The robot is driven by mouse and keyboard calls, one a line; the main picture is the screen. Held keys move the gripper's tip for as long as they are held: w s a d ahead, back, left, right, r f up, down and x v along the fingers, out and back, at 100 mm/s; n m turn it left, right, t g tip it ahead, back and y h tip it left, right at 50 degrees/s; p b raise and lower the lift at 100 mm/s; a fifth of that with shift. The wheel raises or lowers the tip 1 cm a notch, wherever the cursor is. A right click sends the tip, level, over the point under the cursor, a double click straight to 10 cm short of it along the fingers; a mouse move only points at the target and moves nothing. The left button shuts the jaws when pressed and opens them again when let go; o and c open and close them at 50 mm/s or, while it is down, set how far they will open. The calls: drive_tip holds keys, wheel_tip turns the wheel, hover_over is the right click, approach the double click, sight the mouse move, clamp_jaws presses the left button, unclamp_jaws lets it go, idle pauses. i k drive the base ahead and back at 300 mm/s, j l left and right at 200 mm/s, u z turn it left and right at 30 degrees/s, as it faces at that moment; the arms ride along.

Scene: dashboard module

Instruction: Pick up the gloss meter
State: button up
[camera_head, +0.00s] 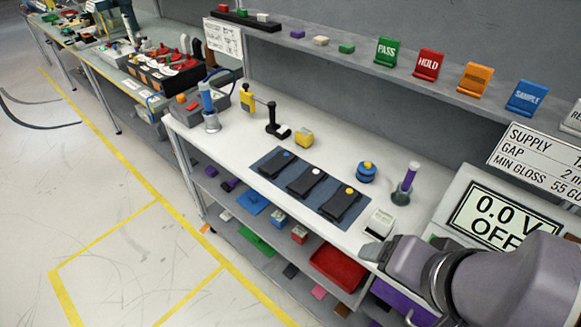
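No object carries a readable gloss meter label, so I cannot tell for certain which one it is. A small pale box-shaped device (379,222) sits on the white bench top, just beyond my arm; it may be the gloss meter. My gripper (374,251) is at the lower right, near the bench's front edge and close to the pale device. It appears apart from that device. Its fingers are mostly hidden by my wrist, so their opening is unclear.
A blue mat (262,166) holds three dark panels. Right of it stand a blue round item (366,174) and a purple-handled tool in a holder (405,187). A display unit (497,211) stands at the right. A shelf (345,52) with coloured signs runs above the bench.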

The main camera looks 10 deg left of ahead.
sight(381, 223)
drive_tip(key=i+j+z, duration=0.25)
drive_tip(key=j, duration=0.15)
drive_tip(key=i+j+z, duration=0.1)
drive_tip(key=j+z, duration=0.2)
drive_tip(key=i+j+z, duration=0.1)
drive_tip(key=j+z, duration=0.15)
drive_tip(key=j, duration=0.25)
drive_tip(key=j+z, duration=0.25)
drive_tip(key=j, duration=0.2)
drive_tip(key=i, duration=0.05)
